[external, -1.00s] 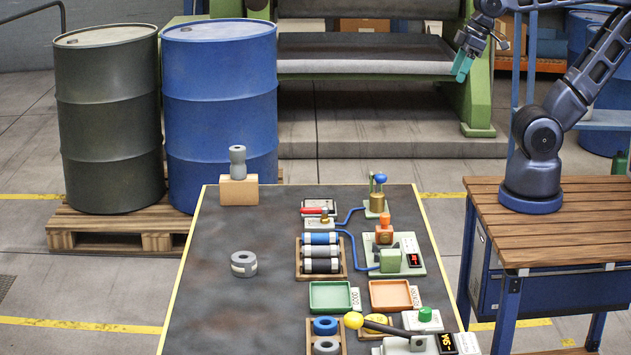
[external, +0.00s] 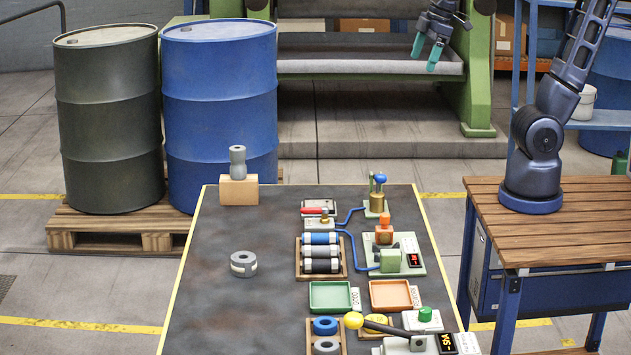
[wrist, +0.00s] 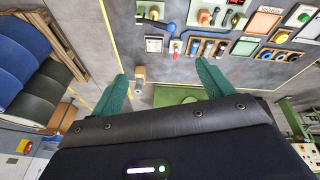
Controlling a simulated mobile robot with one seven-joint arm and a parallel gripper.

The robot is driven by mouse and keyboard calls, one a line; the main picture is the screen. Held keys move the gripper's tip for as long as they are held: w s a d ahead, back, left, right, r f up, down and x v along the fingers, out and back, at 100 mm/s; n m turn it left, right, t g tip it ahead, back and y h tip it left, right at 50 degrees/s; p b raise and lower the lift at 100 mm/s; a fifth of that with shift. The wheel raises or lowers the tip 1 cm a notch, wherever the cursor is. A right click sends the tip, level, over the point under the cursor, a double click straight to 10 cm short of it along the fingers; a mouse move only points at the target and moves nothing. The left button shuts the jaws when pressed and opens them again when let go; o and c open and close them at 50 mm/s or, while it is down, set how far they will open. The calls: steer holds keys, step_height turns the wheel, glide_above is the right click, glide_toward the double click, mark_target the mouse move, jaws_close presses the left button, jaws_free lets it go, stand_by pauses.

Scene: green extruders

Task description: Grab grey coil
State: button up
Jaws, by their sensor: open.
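A grey coil (external: 243,264), a short ring with a pale band, stands on the left middle of the dark table in the external view. Another grey ring (external: 326,346) sits in a wooden rack at the front, partly cut off by the picture edge. My gripper (external: 426,56) is open and empty, high up beyond the table's far end, well apart from both rings. In the wrist view its teal fingers (wrist: 161,80) are spread with nothing between them. I cannot pick out the coil surely in the wrist view.
A grey spool (external: 238,160) stands on a wooden block (external: 239,190) at the table's far left. Rollers (external: 320,252), valves and trays (external: 330,296) fill the right side. A blue ring (external: 325,326) sits in the front rack. The table around the loose coil is clear.

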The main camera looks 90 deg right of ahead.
steer(key=w+a+n+g, duration=0.1)
steer(key=w+a+n, duration=0.15)
steer(key=w, duration=0.55)
steer(key=w+a+n, duration=0.2)
steer(key=w+a, duration=0.2)
steer(key=w, duration=0.5)
steer(key=n+g+h, duration=0.2)
steer(key=n+h, duration=0.2)
steer(key=n, duration=0.8)
glide_above(243, 258)
steer(key=a, duration=0.4)
step_height(243, 258, down, 38)
steer(key=shift+s+d, duration=0.15)
steer(key=shift+d+x, duration=0.15)
steer(key=shift+x, duration=1.15)
steer(key=shift+d+x, duration=0.2)
steer(key=shift+x, duration=1.05)
steer(key=shift+s+r, duration=0.1)
steer(key=shift+r, duration=0.05)
steer(key=c, duration=1.1)
